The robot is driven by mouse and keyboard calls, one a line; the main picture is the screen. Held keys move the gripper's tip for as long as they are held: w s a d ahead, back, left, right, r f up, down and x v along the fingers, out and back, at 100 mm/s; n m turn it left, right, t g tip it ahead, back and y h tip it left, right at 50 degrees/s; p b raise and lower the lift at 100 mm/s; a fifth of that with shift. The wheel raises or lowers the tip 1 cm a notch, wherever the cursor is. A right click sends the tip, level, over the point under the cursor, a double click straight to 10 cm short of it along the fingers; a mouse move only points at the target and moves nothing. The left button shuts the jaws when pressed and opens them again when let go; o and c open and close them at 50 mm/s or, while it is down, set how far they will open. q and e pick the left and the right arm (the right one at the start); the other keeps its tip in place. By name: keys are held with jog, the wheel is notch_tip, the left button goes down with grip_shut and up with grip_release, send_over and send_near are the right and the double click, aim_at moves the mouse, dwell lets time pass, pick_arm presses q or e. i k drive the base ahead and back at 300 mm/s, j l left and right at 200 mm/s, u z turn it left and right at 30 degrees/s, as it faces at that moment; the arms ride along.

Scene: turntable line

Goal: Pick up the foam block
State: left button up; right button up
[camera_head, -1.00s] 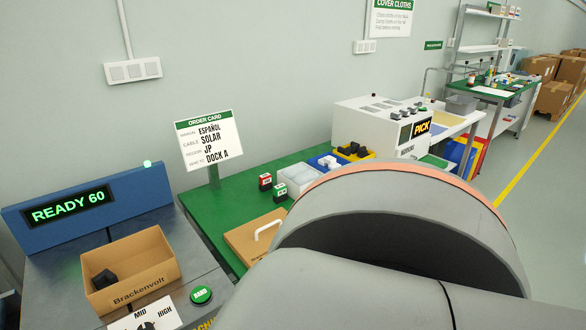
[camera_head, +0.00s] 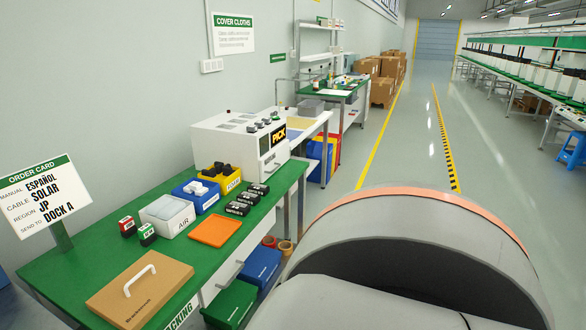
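I cannot single out the foam block for certain. Dark blocks lie in a yellow bin (camera_head: 230,184) on the green bench (camera_head: 75,268), and their material is too small to tell. Beside it a blue bin (camera_head: 205,204) holds white pieces. A white bin marked AIR (camera_head: 167,225) stands nearest, with pale contents. Neither of my grippers is in view; a large grey link of my own arm fills the lower right and hides what is behind it.
A brown board with a white handle (camera_head: 139,291) and an orange tray (camera_head: 215,231) lie on the bench. Small black boxes (camera_head: 238,208) stand near its right edge. A white PICK machine (camera_head: 235,148) stands behind.

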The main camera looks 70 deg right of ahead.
aim_at(227, 170)
jog(key=l+z, duration=0.15)
jog(key=z, duration=1.6)
jog(key=i+l, duration=0.2)
jog(key=i+l+u, duration=0.1)
jog(key=l, duration=0.35)
jog(key=i+l+u, duration=0.1)
jog(key=i+l, duration=0.4)
jog(key=l, duration=0.15)
jog(key=i+l+u, duration=0.1)
jog(key=l, duration=0.25)
jog(key=i+l, duration=0.25)
jog(key=i+l+u, duration=0.15)
jog(key=l, duration=0.3)
jog(key=i+l, duration=0.15)
jog(key=l, duration=0.25)
